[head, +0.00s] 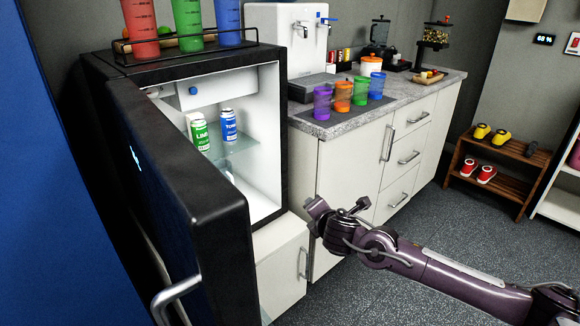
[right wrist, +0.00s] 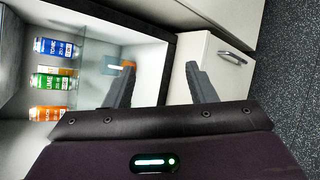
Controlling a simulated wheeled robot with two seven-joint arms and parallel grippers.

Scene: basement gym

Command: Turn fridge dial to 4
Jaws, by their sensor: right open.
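The small black fridge (head: 270,130) stands with its door (head: 180,180) swung open toward the left front. A small blue round knob (head: 193,90), which looks like the dial, is high inside the white interior. Its numbers are too small to read, and I cannot make it out in the right wrist view. My right gripper (head: 318,213) is outside the fridge, low and to the right of the opening, before the white cabinet. In the right wrist view its two fingers (right wrist: 158,78) are spread with nothing between them. My left gripper is not in view.
A green can (head: 200,134) and a blue can (head: 229,125) stand on a glass shelf. Cups in a black rack (head: 185,44) top the fridge. The counter (head: 350,122) with several coloured tumblers is at the right. Floor (head: 415,210) before the cabinets is clear.

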